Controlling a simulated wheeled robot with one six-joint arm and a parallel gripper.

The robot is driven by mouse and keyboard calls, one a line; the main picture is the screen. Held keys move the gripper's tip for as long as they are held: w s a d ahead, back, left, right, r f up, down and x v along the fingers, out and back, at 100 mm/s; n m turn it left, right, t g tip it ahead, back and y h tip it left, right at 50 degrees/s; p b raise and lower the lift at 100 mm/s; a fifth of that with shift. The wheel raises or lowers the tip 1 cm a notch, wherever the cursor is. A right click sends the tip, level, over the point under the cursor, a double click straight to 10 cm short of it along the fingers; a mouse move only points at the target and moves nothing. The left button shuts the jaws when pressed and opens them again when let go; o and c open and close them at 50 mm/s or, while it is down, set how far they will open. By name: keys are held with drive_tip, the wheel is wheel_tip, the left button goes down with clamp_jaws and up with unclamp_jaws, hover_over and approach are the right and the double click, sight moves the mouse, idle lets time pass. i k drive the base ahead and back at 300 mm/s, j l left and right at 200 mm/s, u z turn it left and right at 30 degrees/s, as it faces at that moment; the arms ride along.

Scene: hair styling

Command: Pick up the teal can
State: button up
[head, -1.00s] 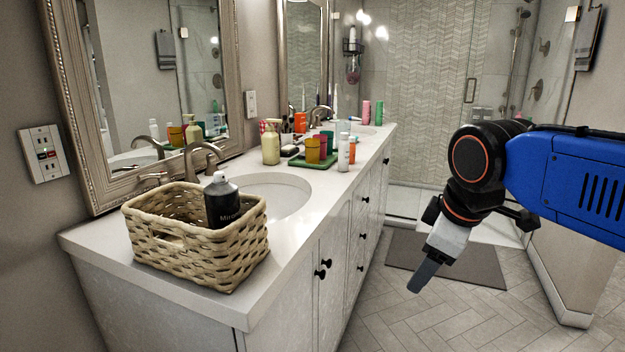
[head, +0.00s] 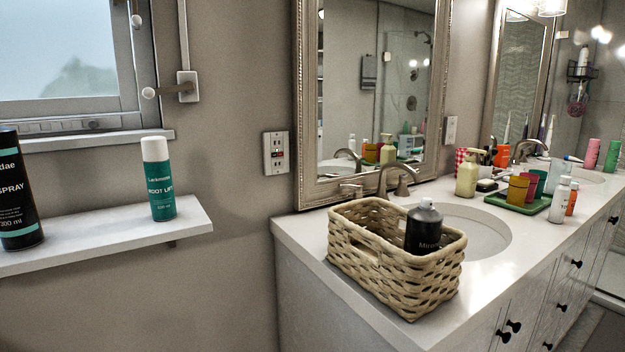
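The teal can (head: 162,188) has a white cap and white lettering. It stands upright near the right end of a white wall shelf (head: 110,236), at the left of the head view. A clear gap separates it from a black spray can to its left. My gripper is not in this view, so I cannot see whether it is open or shut.
The black spray can (head: 20,190) stands on the same shelf at the left edge. A wicker basket (head: 375,285) holding a dark can (head: 423,230) sits on the counter's near end. A window (head: 65,65) is above the shelf. Bottles and cups crowd the counter farther back.

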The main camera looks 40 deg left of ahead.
sight(156, 161)
drive_tip(key=u, duration=2.15)
